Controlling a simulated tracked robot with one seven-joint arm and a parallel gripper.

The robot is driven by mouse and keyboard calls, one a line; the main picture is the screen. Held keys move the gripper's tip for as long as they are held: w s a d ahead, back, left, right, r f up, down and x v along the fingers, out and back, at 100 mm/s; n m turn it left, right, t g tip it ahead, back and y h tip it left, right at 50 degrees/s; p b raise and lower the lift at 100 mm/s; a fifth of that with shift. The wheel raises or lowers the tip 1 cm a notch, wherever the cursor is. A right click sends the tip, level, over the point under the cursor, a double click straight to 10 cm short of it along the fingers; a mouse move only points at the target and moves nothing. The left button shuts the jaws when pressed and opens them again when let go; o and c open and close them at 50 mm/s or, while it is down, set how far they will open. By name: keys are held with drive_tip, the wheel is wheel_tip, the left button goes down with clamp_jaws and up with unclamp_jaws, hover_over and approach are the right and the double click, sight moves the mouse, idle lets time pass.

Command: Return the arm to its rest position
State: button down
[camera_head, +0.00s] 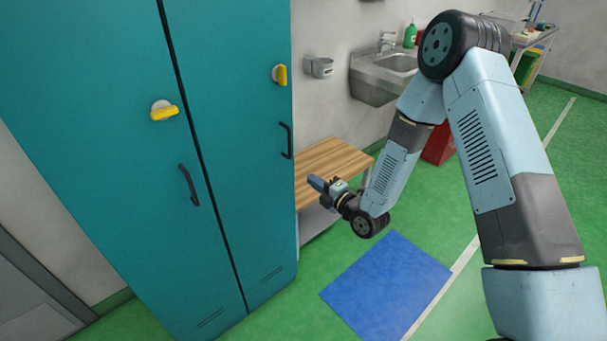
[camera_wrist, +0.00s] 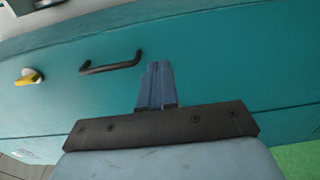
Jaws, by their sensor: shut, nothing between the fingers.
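My gripper (camera_head: 316,184) is at the end of my bent arm, in front of the wooden bench and just right of the teal cabinet (camera_head: 225,150) in the head view. Its fingers are shut with nothing between them. In the wrist view my gripper (camera_wrist: 155,85) points toward a teal cabinet door (camera_wrist: 225,60), with a dark handle (camera_wrist: 110,64) to its left. The fingers appear apart from the handle. Both cabinet doors look closed in the head view.
Yellow latches (camera_head: 165,112) sit on the cabinet doors. A wooden bench (camera_head: 330,160) stands right of the cabinet, and a steel sink (camera_head: 385,75) hangs behind my arm. A blue mat (camera_head: 388,285) lies on the green floor, which is clear around it.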

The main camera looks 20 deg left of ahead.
drive_tip(key=w+d+r+m+t+h, duration=0.1)
drive_tip(key=w+d+r+m+h, duration=0.2)
drive_tip(key=d+r, duration=0.35)
drive_tip(key=w+d+r+m+h, duration=0.3)
drive_tip(key=w+d+r, duration=0.1)
drive_tip(key=d+r, duration=0.25)
drive_tip(key=s+d+r+m+h, duration=0.2)
drive_tip(key=d+r+m+h, duration=0.5)
drive_tip(key=d+r, duration=0.55)
drive_tip(key=s+d+r+m+g+h, duration=0.1)
drive_tip(key=s+d+r+m, duration=0.2)
drive_tip(key=s+d+m, duration=0.25)
drive_tip(key=s+d+r+m+g+h, duration=0.1)
drive_tip(key=s+d+r+m+h, duration=0.1)
drive_tip(key=s+d+r+m, duration=0.35)
drive_tip(key=s+d+r+m+g, duration=0.1)
drive_tip(key=s+d+m, duration=0.2)
drive_tip(key=s, duration=0.6)
drive_tip(key=s+d+m+g, duration=0.1)
drive_tip(key=s+d+m, duration=0.2)
drive_tip(key=s, duration=0.6)
drive_tip(key=shift+d+r, duration=0.15)
drive_tip(key=shift+r, duration=0.25)
